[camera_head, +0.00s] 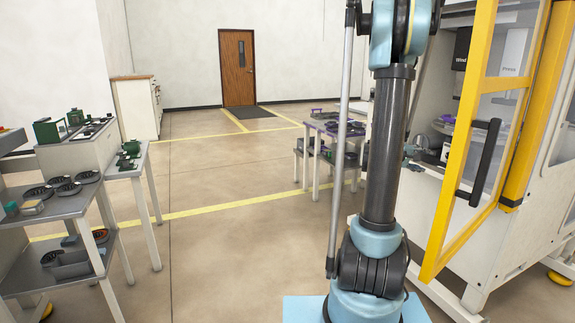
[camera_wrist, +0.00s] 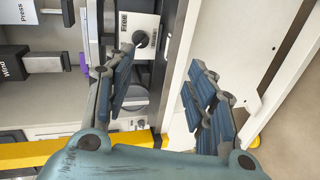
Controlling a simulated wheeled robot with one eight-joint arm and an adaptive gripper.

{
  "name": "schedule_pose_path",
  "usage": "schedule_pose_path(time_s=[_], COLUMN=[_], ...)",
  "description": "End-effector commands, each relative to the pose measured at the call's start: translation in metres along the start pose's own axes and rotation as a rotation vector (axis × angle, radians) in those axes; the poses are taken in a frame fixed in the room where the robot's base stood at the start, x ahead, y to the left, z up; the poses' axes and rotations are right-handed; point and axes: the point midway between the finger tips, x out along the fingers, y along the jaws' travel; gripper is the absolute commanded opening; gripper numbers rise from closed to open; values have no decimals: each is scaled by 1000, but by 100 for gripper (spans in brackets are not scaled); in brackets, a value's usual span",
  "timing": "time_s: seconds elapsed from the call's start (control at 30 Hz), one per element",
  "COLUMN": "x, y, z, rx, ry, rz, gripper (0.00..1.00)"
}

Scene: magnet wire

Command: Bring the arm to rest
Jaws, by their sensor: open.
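My arm (camera_head: 380,150) stands upright right of centre in the head view, rising from a light-blue base and running out of the top of the picture. My gripper (camera_wrist: 163,62) shows only in the wrist view. Its two blue-padded fingers are spread apart with nothing held between them. Beyond the left fingertip is a dark knob (camera_wrist: 141,39) on a white panel labelled "Free". I cannot tell how far the fingers are from the panel.
A white machine (camera_head: 499,262) with a yellow-framed door (camera_head: 452,190) standing open is close on the right. A grey shelf table (camera_head: 72,205) with parts stands left, a purple table (camera_head: 316,130) behind my arm. The floor between is clear.

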Motion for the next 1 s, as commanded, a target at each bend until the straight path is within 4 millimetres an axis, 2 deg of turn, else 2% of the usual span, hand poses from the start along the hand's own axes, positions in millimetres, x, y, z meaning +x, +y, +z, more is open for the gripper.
schedule_pose_path(time_s=[0.03, 0.47, 1.0], x=[-12, -105, -232], y=[-2, -40, -116], z=[4, 42, 102], rx=[20, 187, 321], ry=[2, -15, -52], rz=[-28, -307, -691], gripper=[51, 51, 51])
